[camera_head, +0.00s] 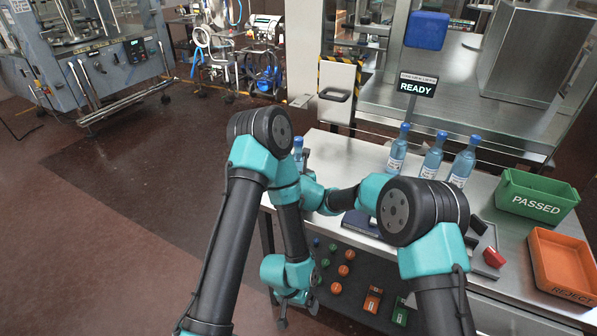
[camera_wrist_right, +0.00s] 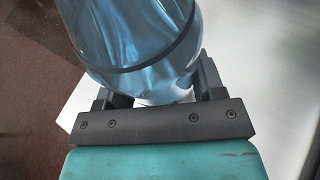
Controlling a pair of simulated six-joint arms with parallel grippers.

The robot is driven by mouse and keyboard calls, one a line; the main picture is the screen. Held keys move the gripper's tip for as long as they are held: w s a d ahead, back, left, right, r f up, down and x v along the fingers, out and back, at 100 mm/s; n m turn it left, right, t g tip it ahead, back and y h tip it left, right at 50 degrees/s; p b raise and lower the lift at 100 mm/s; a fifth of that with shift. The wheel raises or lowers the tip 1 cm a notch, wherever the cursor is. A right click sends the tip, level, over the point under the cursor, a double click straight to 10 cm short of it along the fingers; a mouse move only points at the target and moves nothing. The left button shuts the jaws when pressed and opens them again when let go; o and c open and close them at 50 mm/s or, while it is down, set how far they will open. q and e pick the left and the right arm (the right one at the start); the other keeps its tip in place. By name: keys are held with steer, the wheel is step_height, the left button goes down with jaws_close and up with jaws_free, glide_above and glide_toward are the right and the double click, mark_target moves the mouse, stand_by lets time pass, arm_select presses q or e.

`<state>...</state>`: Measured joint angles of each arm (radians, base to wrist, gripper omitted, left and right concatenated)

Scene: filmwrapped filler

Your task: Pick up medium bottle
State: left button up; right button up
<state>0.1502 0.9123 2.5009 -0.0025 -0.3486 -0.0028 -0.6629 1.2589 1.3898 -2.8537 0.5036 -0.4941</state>
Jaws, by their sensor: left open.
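A blue bottle (camera_head: 298,150) stands out at the left end of the steel counter, partly hidden behind my arms. In the right wrist view a large clear blue bottle (camera_wrist_right: 135,35) with a dark band lies between and over the fingers of my right gripper (camera_wrist_right: 158,88). Whether the fingers press on it cannot be told. In the head view the right gripper is mostly hidden behind my arms. Three more blue bottles, (camera_head: 398,152), (camera_head: 433,158) and (camera_head: 463,166), stand in a row on the counter. My left gripper (camera_head: 297,310) hangs low in front of the counter, open and empty.
A green PASSED bin (camera_head: 510,190) and an orange REJECT bin (camera_head: 535,262) are at the right. A READY sign (camera_head: 417,88) stands behind the bottles. The counter (camera_head: 345,155) is bare between the left bottle and the row. Several colored buttons are on its front.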

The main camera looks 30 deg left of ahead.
mark_target(299, 152)
steer(key=c, duration=0.5)
steer(key=shift+r, duration=0.2)
step_height(299, 152, up, 10)
steer(key=shift+f, duration=0.15)
stand_by(0.5)
step_height(299, 152, down, 8)
stand_by(0.4)
steer(key=shift+f, duration=0.15)
steer(key=shift+f, duration=0.5)
steer(key=shift+f, duration=0.35)
stand_by(0.8)
